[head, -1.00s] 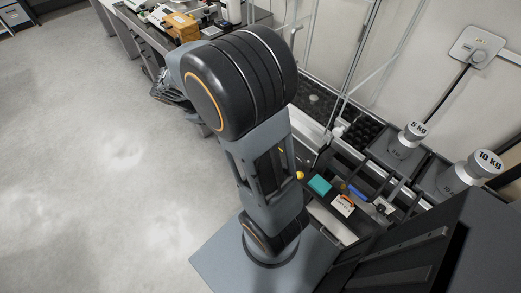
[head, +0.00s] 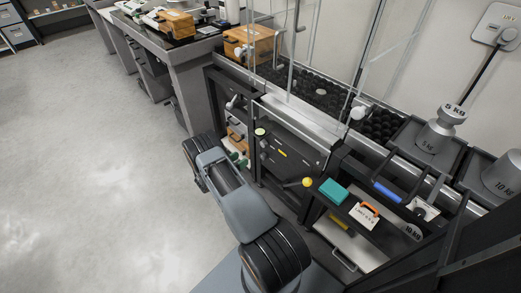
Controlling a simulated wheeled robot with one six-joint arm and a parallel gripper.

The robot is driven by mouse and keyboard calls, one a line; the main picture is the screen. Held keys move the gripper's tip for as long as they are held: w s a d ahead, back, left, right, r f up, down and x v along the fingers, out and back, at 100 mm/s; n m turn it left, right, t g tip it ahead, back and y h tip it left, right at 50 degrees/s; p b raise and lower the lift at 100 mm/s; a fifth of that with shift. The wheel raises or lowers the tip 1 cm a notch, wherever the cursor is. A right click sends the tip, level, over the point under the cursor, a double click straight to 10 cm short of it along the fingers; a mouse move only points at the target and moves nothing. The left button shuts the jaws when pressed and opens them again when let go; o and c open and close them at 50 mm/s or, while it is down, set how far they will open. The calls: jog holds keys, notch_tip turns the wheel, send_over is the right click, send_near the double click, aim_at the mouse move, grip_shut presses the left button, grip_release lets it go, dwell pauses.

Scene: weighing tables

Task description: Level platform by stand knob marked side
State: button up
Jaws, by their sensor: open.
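My gripper does not show in the head view; only my arm's links are seen, folded low at the bottom middle. A long bench bed with black studded mats (head: 375,124) runs along the wall, with clear upright panels over it. I cannot tell which part is the platform, nor whether it is level. Several knob-like parts show: a white one (head: 357,113) at the bed's front edge, a yellow ball (head: 307,182) on a dark lever, and a pale yellow-green disc (head: 260,131) on the cabinet front. No side marking can be read on them.
A 5 kg weight (head: 438,130) and a 10 kg weight (head: 508,174) stand in dark trays at right. A teal block (head: 334,191) and a tagged orange-handled item (head: 364,213) lie on a dark shelf. Wooden boxes stand farther back. The floor (head: 90,190) at left is clear.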

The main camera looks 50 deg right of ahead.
aim_at(262, 145)
jog(key=d, duration=0.4)
jog(key=d+b, duration=0.1)
jog(key=d, duration=0.3)
jog(key=s+d+b, duration=0.1)
jog(key=d, duration=0.4)
jog(key=shift+f, duration=0.1)
jog(key=c, duration=0.9)
